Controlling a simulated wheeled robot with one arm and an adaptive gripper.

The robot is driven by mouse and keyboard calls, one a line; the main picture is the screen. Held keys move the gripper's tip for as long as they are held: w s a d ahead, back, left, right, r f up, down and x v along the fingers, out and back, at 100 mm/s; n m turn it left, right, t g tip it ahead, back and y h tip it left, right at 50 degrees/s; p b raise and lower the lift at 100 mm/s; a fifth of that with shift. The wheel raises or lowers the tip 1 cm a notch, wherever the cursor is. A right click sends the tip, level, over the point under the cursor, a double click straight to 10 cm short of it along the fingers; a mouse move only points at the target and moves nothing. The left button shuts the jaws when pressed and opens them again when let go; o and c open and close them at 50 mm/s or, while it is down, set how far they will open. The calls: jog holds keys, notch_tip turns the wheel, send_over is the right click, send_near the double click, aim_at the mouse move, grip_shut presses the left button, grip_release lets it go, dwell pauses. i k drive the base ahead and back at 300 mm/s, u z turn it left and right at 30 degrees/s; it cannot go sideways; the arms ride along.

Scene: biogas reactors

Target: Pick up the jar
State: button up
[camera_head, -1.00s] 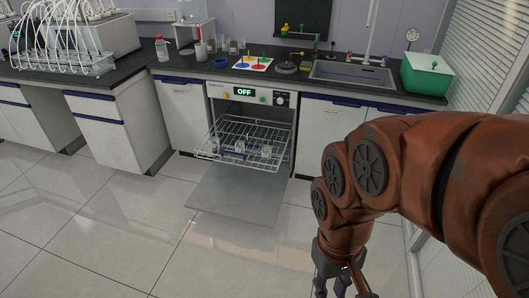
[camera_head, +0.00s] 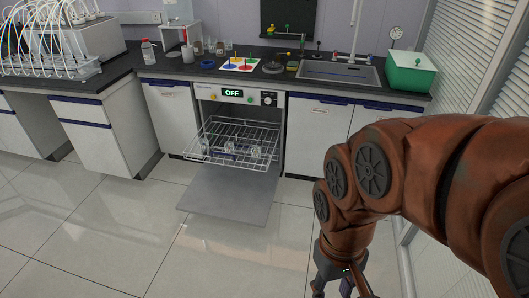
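I cannot tell for sure which vessel is the jar. Small clear glass vessels (camera_head: 256,151) stand in the pulled-out wire rack (camera_head: 215,160) of the open dishwasher. Small brownish jar-like containers (camera_head: 197,48) stand at the back of the dark counter, left of the dishwasher. My gripper (camera_head: 338,290) hangs at the bottom of the view, low in front of the cabinets and to the right of the dishwasher door. It is well apart from the rack and the counter. Its fingertips are cut off by the lower edge, and I see nothing held.
The dishwasher door (camera_head: 228,196) is folded down over the floor. A sink (camera_head: 340,72), a green box (camera_head: 409,72), a colored board (camera_head: 240,64) and a red-capped bottle (camera_head: 148,52) are on the counter. The tiled floor (camera_head: 120,230) in front is clear.

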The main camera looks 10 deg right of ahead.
aim_at(256, 150)
jog(key=z, duration=0.45)
jog(key=k, duration=0.5)
jog(key=z, duration=0.75)
jog(key=i, duration=1.5)
jog(key=u, duration=0.6)
jog(key=i, duration=1.2)
jog(key=u, duration=1.6)
jog(key=i, duration=0.55)
jog(key=u, duration=0.45)
